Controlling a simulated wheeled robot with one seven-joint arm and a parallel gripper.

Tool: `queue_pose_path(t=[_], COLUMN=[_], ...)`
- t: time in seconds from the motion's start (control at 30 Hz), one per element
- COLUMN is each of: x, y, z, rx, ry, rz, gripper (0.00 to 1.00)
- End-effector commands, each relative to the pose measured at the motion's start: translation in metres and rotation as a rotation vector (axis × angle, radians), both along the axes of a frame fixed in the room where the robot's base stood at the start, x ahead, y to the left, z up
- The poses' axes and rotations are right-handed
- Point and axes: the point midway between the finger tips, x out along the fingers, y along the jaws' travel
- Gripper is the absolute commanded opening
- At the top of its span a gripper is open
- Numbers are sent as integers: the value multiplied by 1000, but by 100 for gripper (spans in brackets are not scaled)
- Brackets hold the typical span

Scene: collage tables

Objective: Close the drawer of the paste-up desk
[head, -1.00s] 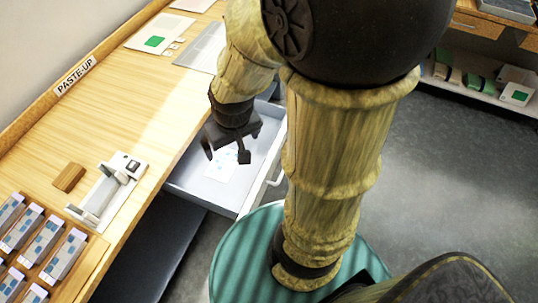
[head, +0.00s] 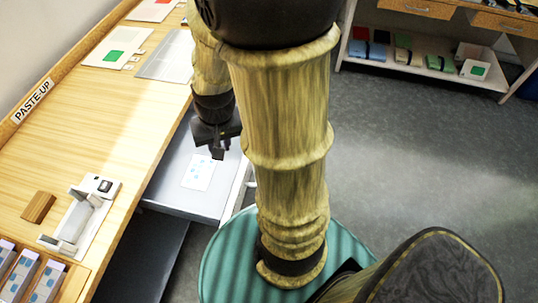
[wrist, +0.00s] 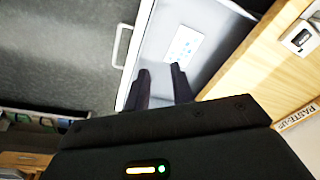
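The paste-up desk (head: 100,130) has a pale wooden top and fills the left of the head view. Its grey drawer (head: 172,192) is pulled out from the desk's right side, with a white sheet with blue patches (head: 199,172) inside. The drawer's pale handle (wrist: 118,46) shows on its front panel in the wrist view. My gripper (head: 217,152) is over the drawer in the head view, partly beside my arm. In the wrist view its two dark fingers (wrist: 161,72) are apart with nothing between them. They overlap the drawer in that view, and I cannot tell their height above it.
A stapler-like grey device (head: 82,215) and a small wooden block (head: 38,207) stand on the desk. A shelf unit (head: 430,60) with books is at the far right. Grey floor (head: 420,150) between is clear. My arm hides part of the drawer front.

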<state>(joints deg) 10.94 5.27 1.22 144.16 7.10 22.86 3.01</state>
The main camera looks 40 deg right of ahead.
Motion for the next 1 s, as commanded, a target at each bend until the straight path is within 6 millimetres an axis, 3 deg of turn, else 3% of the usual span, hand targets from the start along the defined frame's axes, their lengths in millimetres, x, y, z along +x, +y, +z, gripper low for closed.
queue_pose_path(t=[0.03,0.1,0.57,1.0], x=[-1,-2,-22,-62], y=[-14,-29,-125,-221], z=[-11,-20,-83,-137], rx=[27,69,394,821], ry=[27,58,205,242], rz=[-101,-230,-1069,-1825], gripper=[14,0,0,0])
